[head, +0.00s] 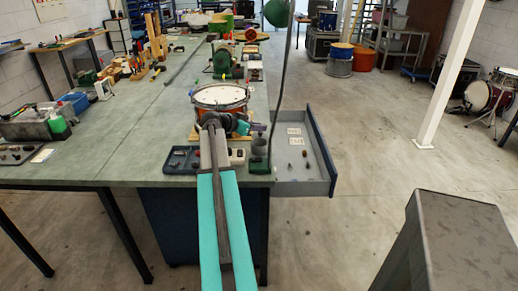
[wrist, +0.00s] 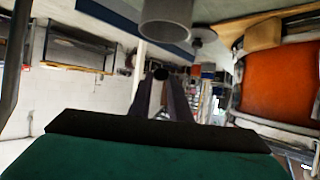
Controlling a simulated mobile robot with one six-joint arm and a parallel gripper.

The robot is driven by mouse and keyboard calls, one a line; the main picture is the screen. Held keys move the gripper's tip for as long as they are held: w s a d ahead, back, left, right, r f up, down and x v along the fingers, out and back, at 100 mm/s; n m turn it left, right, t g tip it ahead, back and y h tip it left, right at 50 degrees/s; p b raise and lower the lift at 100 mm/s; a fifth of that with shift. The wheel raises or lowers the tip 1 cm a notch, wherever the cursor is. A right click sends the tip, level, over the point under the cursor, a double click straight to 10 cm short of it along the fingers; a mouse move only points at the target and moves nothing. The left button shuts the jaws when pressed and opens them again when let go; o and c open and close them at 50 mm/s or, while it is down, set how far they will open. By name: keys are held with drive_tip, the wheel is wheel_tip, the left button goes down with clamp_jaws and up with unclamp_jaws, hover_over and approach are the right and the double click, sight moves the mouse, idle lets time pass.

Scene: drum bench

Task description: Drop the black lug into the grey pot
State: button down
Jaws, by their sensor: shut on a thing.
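My gripper (head: 259,127) is at the front right corner of the bench, beside the orange drum. In the wrist view its two fingers (wrist: 161,88) are shut on the black lug (wrist: 160,73), a small dark round piece at their tips. I cannot make out the lug in the head view. The grey pot (head: 259,147) stands near the bench's right edge, just below the fingers in the head view. It also shows in the wrist view (wrist: 166,20) as a grey cylinder at the top, apart from the lug. The pot's inside is hidden.
The orange drum (head: 220,97) stands left of and behind the pot. A dark tray (head: 182,160) with small parts and a small pale box (head: 237,156) lie along the front edge. An open drawer (head: 312,150) juts out right of the bench. The bench's left middle is clear.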

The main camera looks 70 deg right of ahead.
drive_tip(key=c, duration=1.6)
unclamp_jaws()
drive_tip(key=shift+o, duration=0.2)
drive_tip(key=shift+w+a, duration=0.1)
drive_tip(key=b+v, duration=0.2)
drive_tip(key=v, duration=1.1)
drive_tip(key=shift+a+r, duration=0.2)
